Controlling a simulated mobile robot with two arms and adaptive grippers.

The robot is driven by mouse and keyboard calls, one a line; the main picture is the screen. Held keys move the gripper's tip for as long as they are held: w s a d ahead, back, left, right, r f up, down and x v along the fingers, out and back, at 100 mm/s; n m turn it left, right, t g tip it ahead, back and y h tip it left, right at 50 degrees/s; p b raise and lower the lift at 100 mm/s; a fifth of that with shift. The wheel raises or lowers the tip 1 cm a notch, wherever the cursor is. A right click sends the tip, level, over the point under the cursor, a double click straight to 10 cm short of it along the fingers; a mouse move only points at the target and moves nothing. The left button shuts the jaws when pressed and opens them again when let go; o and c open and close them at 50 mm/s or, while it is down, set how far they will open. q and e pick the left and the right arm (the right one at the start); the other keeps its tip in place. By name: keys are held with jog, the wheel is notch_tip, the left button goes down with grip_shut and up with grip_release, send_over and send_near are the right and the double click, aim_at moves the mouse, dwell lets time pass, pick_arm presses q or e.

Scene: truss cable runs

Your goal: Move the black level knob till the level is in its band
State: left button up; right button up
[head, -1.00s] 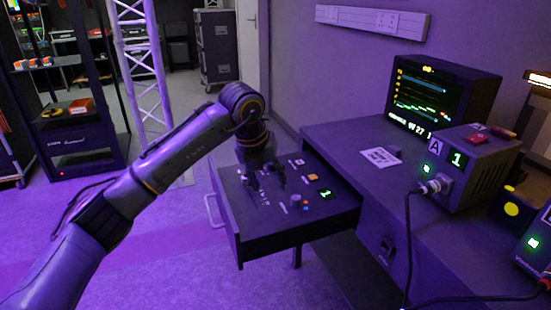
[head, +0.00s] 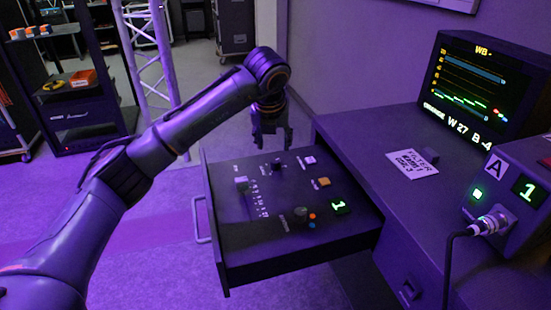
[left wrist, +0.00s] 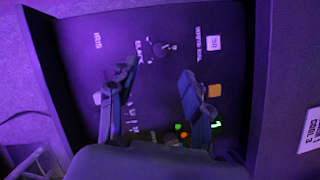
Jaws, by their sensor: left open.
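The black level knob (head: 277,165) is a small dark knob on the drawer's control panel (head: 232,240), in the upper middle. It also shows in the left wrist view (left wrist: 160,47), beside small lettering. My left gripper (head: 271,142) is open and empty above the far part of the panel, apart from the knob. In the left wrist view its two fingers (left wrist: 160,78) stand wide apart, below the knob in the picture. The monitor (head: 478,85) shows coloured traces, a green trace low down, and the text "W 27 B -4". My right gripper is out of view.
The panel also holds a pale-topped control (head: 241,183), another knob (head: 300,213), an orange button (head: 324,182) and a green "1" display (head: 340,206). A box marked A (head: 510,185) with a cable stands on the desk at right. A paper card (head: 412,163) lies there.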

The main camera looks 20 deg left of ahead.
aim_at(275, 161)
pick_arm(q)
jog(key=b+x, duration=0.1)
jog(key=x, duration=0.7)
jog(key=shift+w+f, duration=0.1)
jog(key=shift+f, duration=0.25)
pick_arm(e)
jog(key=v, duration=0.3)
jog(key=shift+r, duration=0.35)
pick_arm(q)
grip_shut()
